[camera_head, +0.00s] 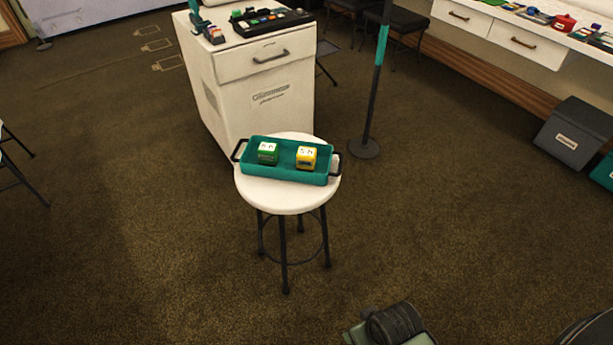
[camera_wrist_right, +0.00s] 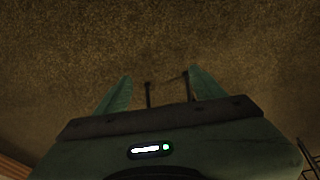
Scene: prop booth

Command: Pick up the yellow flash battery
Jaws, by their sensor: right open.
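The yellow flash battery (camera_head: 306,158) is a small yellow block with a white marked top. It sits in the right half of a teal tray (camera_head: 286,177) with black side handles. A green block of like shape (camera_head: 268,152) sits in the left half of the tray, apart from the yellow one. The tray rests on a round white stool (camera_head: 262,196). My right gripper (camera_wrist_right: 160,88) is open and empty in the right wrist view, with carpet beyond its two fingers. The battery does not show in that view. My left gripper is not in view.
A white drawer cabinet (camera_head: 262,90) stands close behind the stool. A dark pole on a round base (camera_head: 364,149) stands behind it to the right. A grey bin (camera_head: 571,135) is at the far right.

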